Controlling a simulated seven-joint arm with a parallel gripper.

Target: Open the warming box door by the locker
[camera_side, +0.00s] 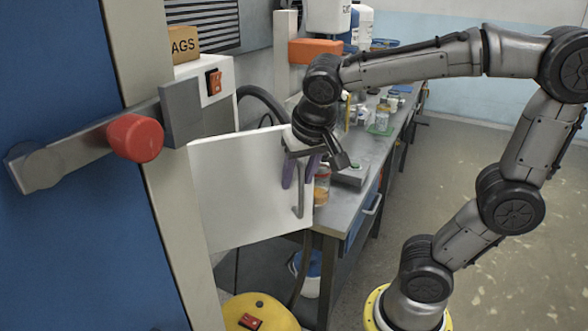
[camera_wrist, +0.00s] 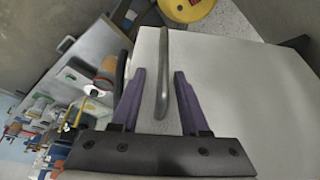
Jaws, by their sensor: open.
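The warming box (camera_side: 222,122) is white with a red switch and stands right beside the blue locker (camera_side: 60,200). Its white door (camera_side: 235,195) reaches out to the right of the box and looks swung open; its inner side is hidden. A grey bar handle (camera_side: 300,200) is near the door's free edge. My gripper (camera_side: 299,172) is at this handle, its purple fingers open and pointing down along the door. In the wrist view, the handle (camera_wrist: 163,75) lies between the fingertips (camera_wrist: 160,74), with gaps on both sides.
A workbench (camera_side: 350,200) with bottles and jars runs behind the door's free edge. The locker's red-knobbed handle (camera_side: 135,138) juts out at left. A yellow round object (camera_side: 258,313) is on the floor below the door. Open floor lies to the right.

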